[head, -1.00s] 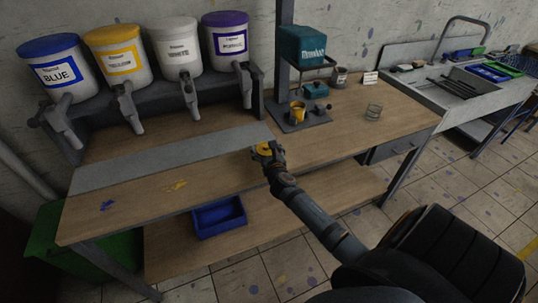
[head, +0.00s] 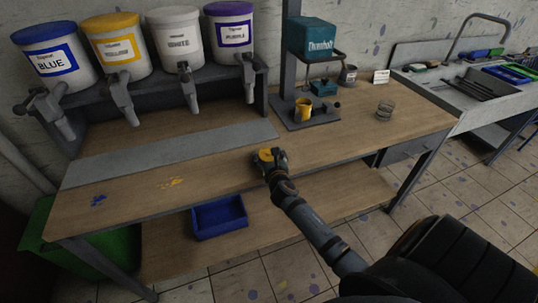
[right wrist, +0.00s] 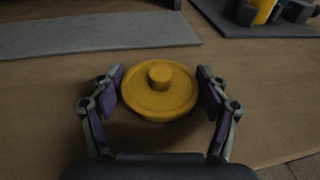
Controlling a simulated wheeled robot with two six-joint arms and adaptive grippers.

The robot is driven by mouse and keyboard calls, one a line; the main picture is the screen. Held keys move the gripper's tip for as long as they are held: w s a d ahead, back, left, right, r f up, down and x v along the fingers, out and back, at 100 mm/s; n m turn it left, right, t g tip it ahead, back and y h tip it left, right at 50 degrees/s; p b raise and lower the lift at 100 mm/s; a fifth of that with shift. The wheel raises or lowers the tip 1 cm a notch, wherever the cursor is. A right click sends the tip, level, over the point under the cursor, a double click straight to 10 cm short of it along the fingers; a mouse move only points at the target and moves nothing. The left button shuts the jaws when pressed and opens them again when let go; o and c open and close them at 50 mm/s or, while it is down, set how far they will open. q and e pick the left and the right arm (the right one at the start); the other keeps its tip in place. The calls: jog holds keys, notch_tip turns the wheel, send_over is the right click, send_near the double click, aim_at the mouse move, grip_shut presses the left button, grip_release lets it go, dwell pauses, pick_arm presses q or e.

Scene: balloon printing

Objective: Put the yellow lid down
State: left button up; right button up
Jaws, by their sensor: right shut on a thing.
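The yellow lid (right wrist: 160,92) is a round disc with a small knob on top. It sits between the purple pads of my right gripper (right wrist: 160,98), which is shut on it. In the head view the lid (head: 264,156) and right gripper (head: 272,158) are at the front part of the wooden table (head: 225,165), just in front of the grey strip. The lid looks level and very low over the wood; I cannot tell whether it touches. My left gripper is not in view.
A yellow cup (head: 303,110) stands on the press base (head: 312,122) behind. A coiled spring-like item (head: 384,109) is to the right. The grey strip (head: 165,158) lies bare. Paint marks (head: 170,183) are on the left tabletop. A blue bin (head: 219,217) is on the shelf below.

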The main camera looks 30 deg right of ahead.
jog(key=o, duration=0.7)
jog(key=shift+s+f, duration=0.1)
jog(key=shift+f, duration=0.3)
jog(key=shift+o, duration=0.2)
jog(key=shift+r, duration=0.3)
jog(key=r+v, duration=0.1)
jog(key=v, duration=1.1)
jog(key=shift+p, duration=0.3)
jog(key=shift+d, duration=0.1)
